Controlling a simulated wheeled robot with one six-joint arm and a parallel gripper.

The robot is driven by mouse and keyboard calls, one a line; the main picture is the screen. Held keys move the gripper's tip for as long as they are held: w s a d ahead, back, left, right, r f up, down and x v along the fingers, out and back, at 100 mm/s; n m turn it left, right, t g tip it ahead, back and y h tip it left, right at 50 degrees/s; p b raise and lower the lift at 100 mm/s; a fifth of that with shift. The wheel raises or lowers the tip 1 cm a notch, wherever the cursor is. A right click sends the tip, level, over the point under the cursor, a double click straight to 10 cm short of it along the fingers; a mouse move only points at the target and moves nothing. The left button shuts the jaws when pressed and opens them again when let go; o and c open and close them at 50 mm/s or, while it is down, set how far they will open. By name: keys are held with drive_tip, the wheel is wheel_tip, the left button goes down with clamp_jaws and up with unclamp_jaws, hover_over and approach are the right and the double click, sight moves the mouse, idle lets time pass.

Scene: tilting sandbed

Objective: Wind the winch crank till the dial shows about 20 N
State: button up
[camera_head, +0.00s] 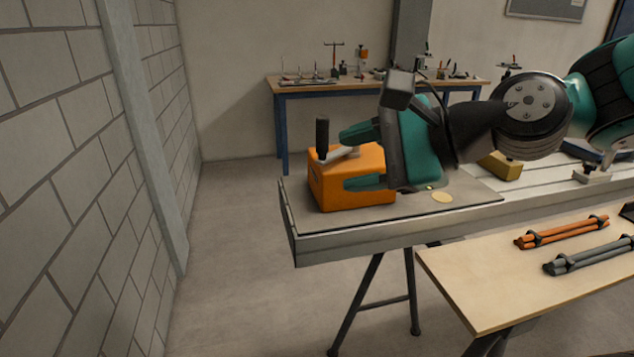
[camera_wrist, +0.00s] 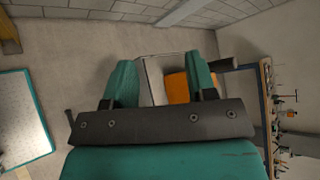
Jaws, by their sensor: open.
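The orange winch box (camera_head: 345,190) sits on the left end of the long grey bed. Its crank has an upright black handle (camera_head: 322,138) and a pale crank arm (camera_head: 338,155) above the box. My teal gripper (camera_head: 345,161) is open, its fingers spread and pointing left over the box. The upper finger is close to the crank arm; I cannot tell whether they touch. In the wrist view the orange box (camera_wrist: 178,88) shows between the open fingers (camera_wrist: 162,65), and the black handle (camera_wrist: 222,65) lies outside the right finger. I cannot make out a dial reading.
The bed (camera_head: 375,237) stands on dark trestle legs. A pale wooden table (camera_head: 480,285) with orange rods (camera_head: 562,232) and grey rods (camera_head: 590,259) is at front right. A workbench (camera_head: 375,84) with tools stands behind. A block wall is at left, with clear floor before it.

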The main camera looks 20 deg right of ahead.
drive_tip(key=w+d+f+m+t+b, duration=0.4)
drive_tip(key=m+b, duration=0.1)
drive_tip(key=m, duration=0.3)
drive_tip(key=m+t+h+b, duration=0.1)
drive_tip(key=m+t+b, duration=0.2)
drive_tip(key=m, duration=0.4)
approach(327, 135)
drive_tip(key=p+x, duration=1.2)
drive_tip(key=p, duration=0.3)
drive_tip(key=shift+w, duration=0.15)
drive_tip(key=shift+w+a+f, duration=0.2)
drive_tip(key=shift+w+a, duration=0.05)
drive_tip(key=shift+w, duration=0.1)
